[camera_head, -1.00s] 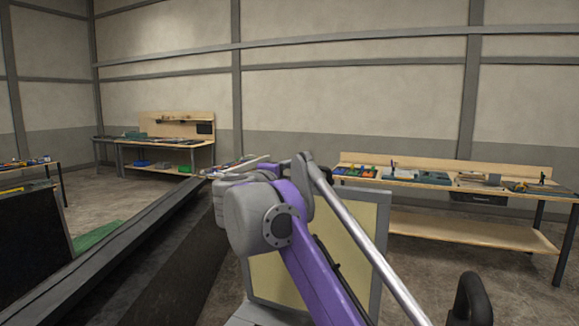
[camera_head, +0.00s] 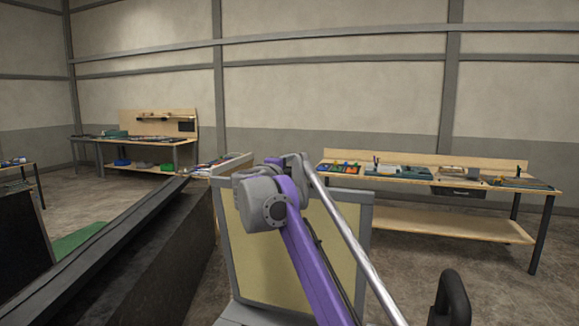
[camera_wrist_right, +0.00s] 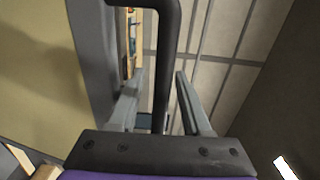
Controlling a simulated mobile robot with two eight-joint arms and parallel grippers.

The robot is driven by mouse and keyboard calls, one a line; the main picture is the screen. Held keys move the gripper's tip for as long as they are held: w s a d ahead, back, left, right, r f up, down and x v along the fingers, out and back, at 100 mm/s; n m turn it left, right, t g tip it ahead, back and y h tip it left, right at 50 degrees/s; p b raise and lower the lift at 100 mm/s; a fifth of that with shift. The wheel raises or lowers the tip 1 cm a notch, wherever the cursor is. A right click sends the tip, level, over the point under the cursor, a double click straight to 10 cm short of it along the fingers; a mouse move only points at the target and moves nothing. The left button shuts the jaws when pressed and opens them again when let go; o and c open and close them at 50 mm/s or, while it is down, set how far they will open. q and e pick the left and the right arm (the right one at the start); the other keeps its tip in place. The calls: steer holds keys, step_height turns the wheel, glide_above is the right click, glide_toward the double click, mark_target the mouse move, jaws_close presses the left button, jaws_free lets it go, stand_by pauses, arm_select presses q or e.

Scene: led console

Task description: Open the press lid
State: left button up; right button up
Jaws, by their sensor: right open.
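A tan panel in a grey frame (camera_head: 350,230), which looks like the press lid, stands tilted up at the centre of the head view, partly hidden behind my purple arm. In the right wrist view a tan surface (camera_wrist_right: 35,75) fills the left side. A black curved handle bar (camera_wrist_right: 172,50) comes down from the top there and runs between the fingers of my right gripper (camera_wrist_right: 160,108). The fingers are open on either side of it; whether they touch it is unclear. My right gripper's fingers are not visible in the head view, and my left gripper is in neither view.
A long dark machine edge (camera_head: 110,245) runs along the left. A workbench with tools (camera_head: 430,178) stands at the back right, another bench (camera_head: 140,142) at the back left. A black curved bar (camera_head: 452,297) rises at the lower right. Floor between the benches is clear.

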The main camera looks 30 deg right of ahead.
jaws_close()
stand_by(1.5)
